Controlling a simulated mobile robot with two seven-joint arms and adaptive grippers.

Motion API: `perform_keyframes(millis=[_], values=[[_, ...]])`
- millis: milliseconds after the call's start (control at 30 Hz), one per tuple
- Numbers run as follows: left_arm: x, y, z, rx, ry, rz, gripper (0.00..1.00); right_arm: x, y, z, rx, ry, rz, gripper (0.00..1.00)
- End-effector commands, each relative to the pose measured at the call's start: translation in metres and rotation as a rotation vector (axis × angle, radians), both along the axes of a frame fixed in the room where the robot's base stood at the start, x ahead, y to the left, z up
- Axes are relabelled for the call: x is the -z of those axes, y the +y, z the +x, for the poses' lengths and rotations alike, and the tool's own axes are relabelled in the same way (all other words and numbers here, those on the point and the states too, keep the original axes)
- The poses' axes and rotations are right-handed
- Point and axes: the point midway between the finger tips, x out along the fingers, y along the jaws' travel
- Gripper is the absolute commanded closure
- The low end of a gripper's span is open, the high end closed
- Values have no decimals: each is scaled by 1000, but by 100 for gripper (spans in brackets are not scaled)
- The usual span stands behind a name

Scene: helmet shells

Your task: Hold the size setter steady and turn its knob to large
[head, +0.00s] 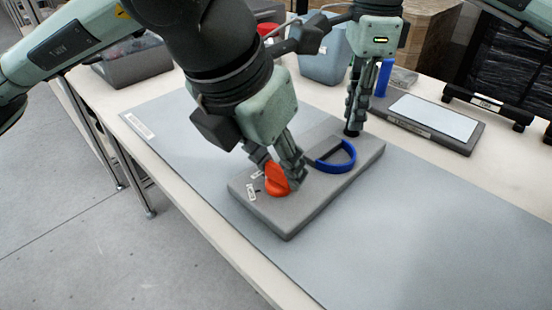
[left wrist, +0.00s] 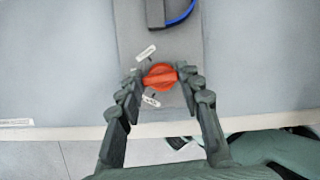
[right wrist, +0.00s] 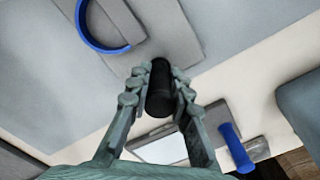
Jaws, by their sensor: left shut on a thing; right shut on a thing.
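The size setter (head: 300,212) is a grey block lying on the mat, with a blue band (head: 349,163) on its top. Its orange-red knob (head: 276,183) is at the near left end, and also shows in the left wrist view (left wrist: 160,77). My left gripper (head: 282,176) is shut on the knob from above. Two small white labels (left wrist: 147,52) lie on either side of the knob; their words are too small to read. My right gripper (head: 354,122) is shut around an upright black post (right wrist: 160,92) at the block's far end.
A grey mat (head: 440,225) covers much of the white table, clear at the right. Behind are a blue bin (head: 322,62), a blue cylinder (head: 384,77), a tray with a pale panel (head: 435,115) and a black bar (head: 487,103). A grey box (head: 130,65) stands at the left.

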Motion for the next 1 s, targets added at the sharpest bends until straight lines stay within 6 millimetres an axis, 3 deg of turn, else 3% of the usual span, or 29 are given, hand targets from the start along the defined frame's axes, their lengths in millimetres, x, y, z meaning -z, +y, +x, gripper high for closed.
perform_keyframes(millis=[600,1000], values=[[0,-4,-1,-576,0,2,93,0,0,0,0,0,0,100],[0,-4,-1,-848,0,1,93,0,0,0,0,-1,1,100]])
